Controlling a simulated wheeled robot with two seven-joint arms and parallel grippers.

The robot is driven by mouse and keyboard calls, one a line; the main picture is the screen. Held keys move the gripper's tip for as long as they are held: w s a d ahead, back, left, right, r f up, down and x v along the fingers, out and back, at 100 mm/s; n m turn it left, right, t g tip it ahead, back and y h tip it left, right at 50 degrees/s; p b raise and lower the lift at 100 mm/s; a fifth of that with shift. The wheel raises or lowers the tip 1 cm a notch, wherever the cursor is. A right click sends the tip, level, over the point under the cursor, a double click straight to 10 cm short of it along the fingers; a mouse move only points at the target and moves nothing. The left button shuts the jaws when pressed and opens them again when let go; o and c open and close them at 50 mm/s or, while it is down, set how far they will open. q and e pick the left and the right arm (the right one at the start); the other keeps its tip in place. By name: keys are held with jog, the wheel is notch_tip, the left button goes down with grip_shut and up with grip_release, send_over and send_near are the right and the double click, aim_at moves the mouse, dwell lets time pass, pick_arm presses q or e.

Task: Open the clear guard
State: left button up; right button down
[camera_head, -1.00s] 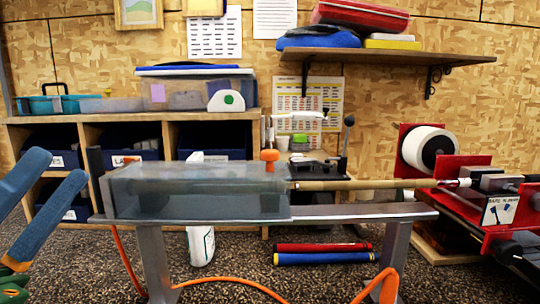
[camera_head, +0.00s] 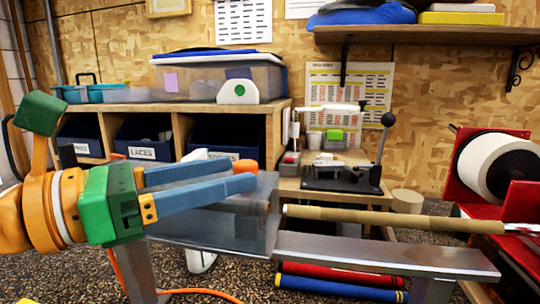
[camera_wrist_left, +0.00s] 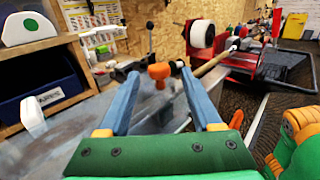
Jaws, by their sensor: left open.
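The clear guard (camera_head: 262,205) is a see-through box on the metal bench, shut over one end of the tan club shaft (camera_head: 390,219). Its orange knob (camera_head: 244,166) sticks up from the top. My left gripper (camera_head: 240,174) comes in from the left with its two blue fingers over the guard and hides much of it. In the left wrist view the fingers are open, and the knob (camera_wrist_left: 159,73) stands between their tips. I cannot tell whether they touch it. My right gripper's fingers are not seen.
The metal bench (camera_head: 385,254) runs right toward a red machine with a white roll (camera_head: 490,165). A lever press (camera_head: 345,175) stands behind. A shelf with blue bins (camera_head: 145,138) is at the back left. Red and blue tubes (camera_head: 340,285) lie below the bench.

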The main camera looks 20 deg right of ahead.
aim_at(235, 170)
pick_arm(q)
jog(key=shift+w+d+r+p, duration=0.15)
jog(key=shift+d+p, duration=0.1)
jog(key=shift+d, duration=0.2)
jog(key=shift+w+d+r+p, duration=0.1)
jog(key=shift+d+p, duration=0.15)
jog(key=shift+d, duration=0.15)
jog(key=shift+w+d+f, duration=0.1)
jog(key=shift+d+f, duration=0.05)
jog(key=shift+d, duration=0.35)
jog(key=shift+w+d+f, duration=0.1)
jog(key=shift+d, duration=0.45)
jog(key=shift+a, duration=0.2)
jog(key=c, duration=0.4)
jog(key=shift+s, duration=0.1)
grip_shut()
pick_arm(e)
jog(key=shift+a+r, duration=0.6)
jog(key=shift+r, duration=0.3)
